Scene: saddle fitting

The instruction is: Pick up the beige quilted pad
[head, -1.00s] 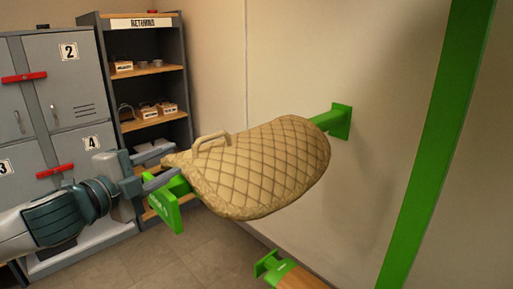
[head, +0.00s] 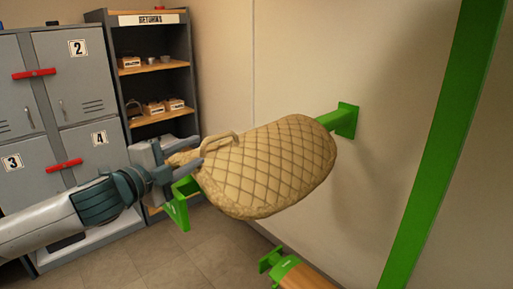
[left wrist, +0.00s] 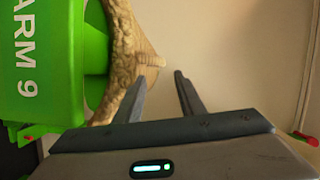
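My right gripper is not in view.
The arm's green end plate (head: 180,208), marked ARM 9 in the left wrist view (left wrist: 30,60), is just below my left gripper. Another green-ended arm (head: 272,259) sits lower down. A green post (head: 440,130) stands at right. Grey lockers (head: 80,80) and a shelf (head: 150,70) are behind.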

